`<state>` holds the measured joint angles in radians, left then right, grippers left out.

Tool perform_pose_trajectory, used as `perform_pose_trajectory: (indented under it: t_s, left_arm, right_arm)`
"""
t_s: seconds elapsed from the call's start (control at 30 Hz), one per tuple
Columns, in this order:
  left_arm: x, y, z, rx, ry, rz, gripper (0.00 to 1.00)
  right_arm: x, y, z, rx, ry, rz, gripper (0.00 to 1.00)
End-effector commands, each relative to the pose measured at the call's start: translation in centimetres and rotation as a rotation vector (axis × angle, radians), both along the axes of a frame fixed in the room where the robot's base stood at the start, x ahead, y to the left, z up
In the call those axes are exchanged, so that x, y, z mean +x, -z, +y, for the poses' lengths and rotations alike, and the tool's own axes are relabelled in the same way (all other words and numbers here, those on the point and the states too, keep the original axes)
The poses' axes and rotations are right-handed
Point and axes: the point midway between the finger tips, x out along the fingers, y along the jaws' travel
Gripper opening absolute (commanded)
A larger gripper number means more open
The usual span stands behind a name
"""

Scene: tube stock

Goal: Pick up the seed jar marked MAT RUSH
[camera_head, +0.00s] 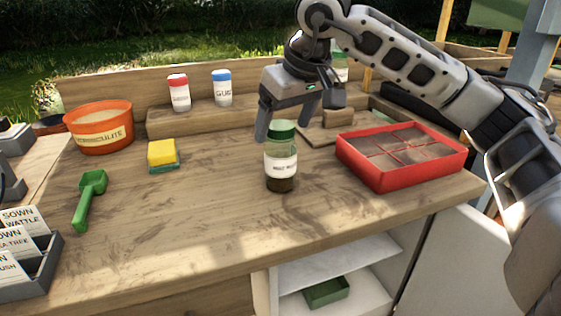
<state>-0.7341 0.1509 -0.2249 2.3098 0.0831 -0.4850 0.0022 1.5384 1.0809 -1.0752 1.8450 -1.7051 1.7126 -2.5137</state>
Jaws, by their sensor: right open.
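A clear jar with a green lid (281,170) stands upright on the wooden bench, with dark seed at its bottom. Its white label is small and hard to read, but may say MAT RUSH. My right gripper (285,120) is open and empty above and around the level of the jar's lid, pointing down. One finger shows just left of the lid; the other is partly hidden, and I cannot tell whether either touches. Another jar (341,73) on the back ledge is mostly hidden behind my right arm.
A red seed tray (385,181) is close right of the jar. Red-lidded (179,94) and blue-lidded (222,90) jars stand on the back ledge. A sponge (162,155), green scoop (90,195) and orange pot (98,136) lie left. The bench in front is clear.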

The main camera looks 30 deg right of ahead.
Motion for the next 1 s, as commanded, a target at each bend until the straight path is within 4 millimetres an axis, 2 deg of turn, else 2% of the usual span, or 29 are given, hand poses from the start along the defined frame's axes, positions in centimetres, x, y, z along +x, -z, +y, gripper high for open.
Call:
perform_pose_trajectory:
  t_s: [0.33, 0.63, 0.67, 0.8, 0.87, 1.0]
  left_arm:
    - [0.2, 0.8, -0.2, -0.001, 0.006, 0.010, 0.70]
    - [0.4, 1.1, -0.3, 0.000, 0.010, 0.015, 0.70]
    - [0.4, 1.1, -0.3, -0.001, 0.010, 0.014, 0.70]
    - [0.4, 1.1, -0.3, -0.001, 0.009, 0.013, 0.70]
    - [0.4, 1.0, -0.3, -0.001, 0.009, 0.012, 0.70]
    - [0.3, 1.0, -0.3, -0.002, 0.009, 0.012, 0.70]
  right_arm:
    - [1.0, 4.6, 0.3, 0.000, 0.002, 0.004, 0.79]
    - [1.3, 5.1, 0.4, 0.000, 0.001, 0.001, 0.79]
    - [1.3, 5.1, 0.4, 0.000, 0.001, 0.001, 0.76]
    - [1.2, 5.0, 0.4, 0.000, 0.001, 0.001, 0.37]
    - [1.2, 5.0, 0.4, 0.000, 0.001, 0.001, 0.23]
    - [1.3, 5.0, 0.4, 0.001, 0.001, -0.001, 0.23]
